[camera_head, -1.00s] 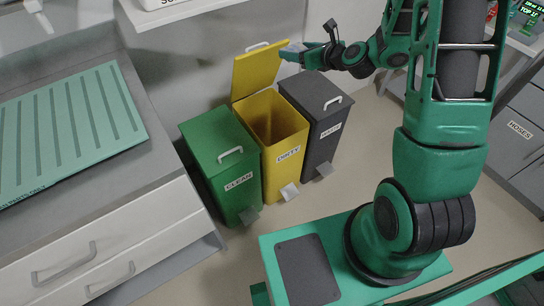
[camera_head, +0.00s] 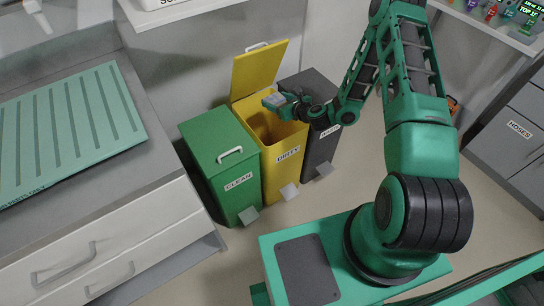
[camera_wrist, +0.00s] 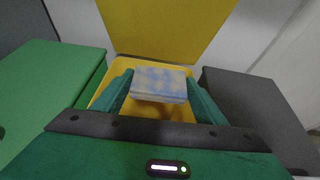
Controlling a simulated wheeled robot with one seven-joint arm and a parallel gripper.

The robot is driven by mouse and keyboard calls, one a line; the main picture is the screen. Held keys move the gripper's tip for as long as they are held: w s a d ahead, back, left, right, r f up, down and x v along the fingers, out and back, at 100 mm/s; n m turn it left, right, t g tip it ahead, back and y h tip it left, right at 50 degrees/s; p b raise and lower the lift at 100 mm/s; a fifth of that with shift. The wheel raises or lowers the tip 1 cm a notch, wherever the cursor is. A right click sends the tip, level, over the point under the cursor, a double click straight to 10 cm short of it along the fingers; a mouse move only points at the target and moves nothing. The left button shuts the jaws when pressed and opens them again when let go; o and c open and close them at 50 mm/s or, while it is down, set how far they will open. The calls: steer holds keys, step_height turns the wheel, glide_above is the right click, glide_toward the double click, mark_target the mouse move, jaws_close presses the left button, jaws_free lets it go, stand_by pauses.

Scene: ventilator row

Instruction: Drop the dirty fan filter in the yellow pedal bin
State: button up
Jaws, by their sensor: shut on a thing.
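The yellow pedal bin (camera_head: 284,165), labelled DIRTY, stands with its lid (camera_head: 259,69) raised. My gripper (camera_head: 273,100) is over its open mouth. In the wrist view my gripper (camera_wrist: 160,90) is shut on the fan filter (camera_wrist: 160,82), a flat block with a mottled blue and grey-beige face. The filter also shows as a small pale-blue piece in the head view (camera_head: 273,99). In the wrist view the yellow bin's rim (camera_wrist: 98,92) and inside lie below and around the filter. My gripper hides part of the bin's mouth.
A green bin (camera_head: 218,150) labelled CLEAN, lid shut, stands left of the yellow one. A dark grey bin (camera_head: 322,150), lid shut, stands to its right, partly behind my arm. A counter with a green ribbed mat (camera_head: 70,130) is at the left. Drawers (camera_head: 515,125) stand at the right.

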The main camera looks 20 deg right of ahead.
step_height(320, 180, down, 6)
steer(key=shift+f, duration=0.2)
stand_by(0.4)
steer(key=o, duration=1.1)
steer(key=v, duration=1)
steer(key=shift+s, duration=0.25)
steer(key=shift+r, duration=0.1)
